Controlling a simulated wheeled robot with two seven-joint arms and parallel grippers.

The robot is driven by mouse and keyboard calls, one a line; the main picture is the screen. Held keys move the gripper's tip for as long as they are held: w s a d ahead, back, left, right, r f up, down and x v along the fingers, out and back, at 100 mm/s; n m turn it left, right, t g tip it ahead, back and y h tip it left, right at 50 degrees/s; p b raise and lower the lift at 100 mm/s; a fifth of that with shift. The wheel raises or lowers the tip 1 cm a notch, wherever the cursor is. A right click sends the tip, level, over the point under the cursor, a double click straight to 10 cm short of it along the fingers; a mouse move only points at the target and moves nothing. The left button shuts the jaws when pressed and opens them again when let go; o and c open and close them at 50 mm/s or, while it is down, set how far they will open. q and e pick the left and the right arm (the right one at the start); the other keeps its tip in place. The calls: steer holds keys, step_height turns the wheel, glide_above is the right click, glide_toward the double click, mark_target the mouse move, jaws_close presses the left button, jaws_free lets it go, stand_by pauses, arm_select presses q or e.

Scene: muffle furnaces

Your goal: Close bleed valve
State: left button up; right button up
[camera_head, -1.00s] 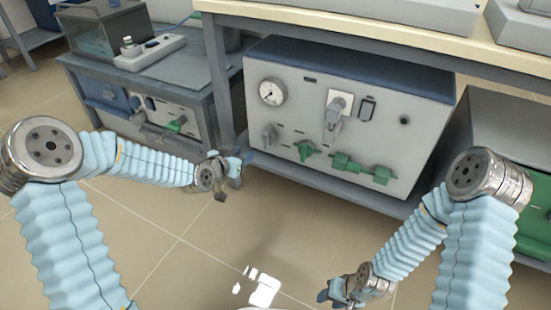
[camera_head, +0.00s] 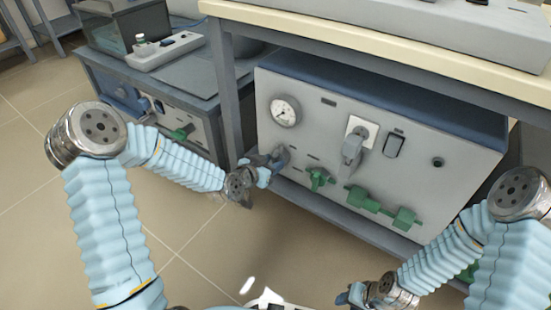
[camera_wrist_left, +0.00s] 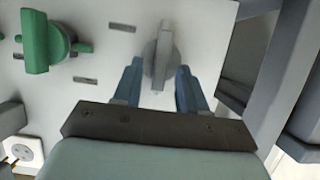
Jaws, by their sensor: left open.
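A grey lever knob (camera_head: 281,155) sits at the lower left of the furnace front panel (camera_head: 330,130), below the round gauge. Its small label cannot be read, so I cannot tell by text whether it is the bleed valve. My left gripper (camera_head: 269,163) is at this knob. In the left wrist view, the grey knob (camera_wrist_left: 159,52) stands between the two blue fingers of my left gripper (camera_wrist_left: 158,72), which are apart with a gap on each side. The knob's handle points along the fingers there. My right gripper (camera_head: 352,296) is low at the front right, away from the panel; its jaws are unclear.
Green valves (camera_head: 319,179) and (camera_head: 383,206) are to the right of the grey knob. A gauge (camera_head: 285,112), a plugged socket (camera_head: 355,142) and a switch (camera_head: 394,144) are above. A table leg (camera_head: 228,95) stands close left of the panel. The floor in front is free.

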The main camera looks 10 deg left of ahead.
arm_select(q)
jaws_close()
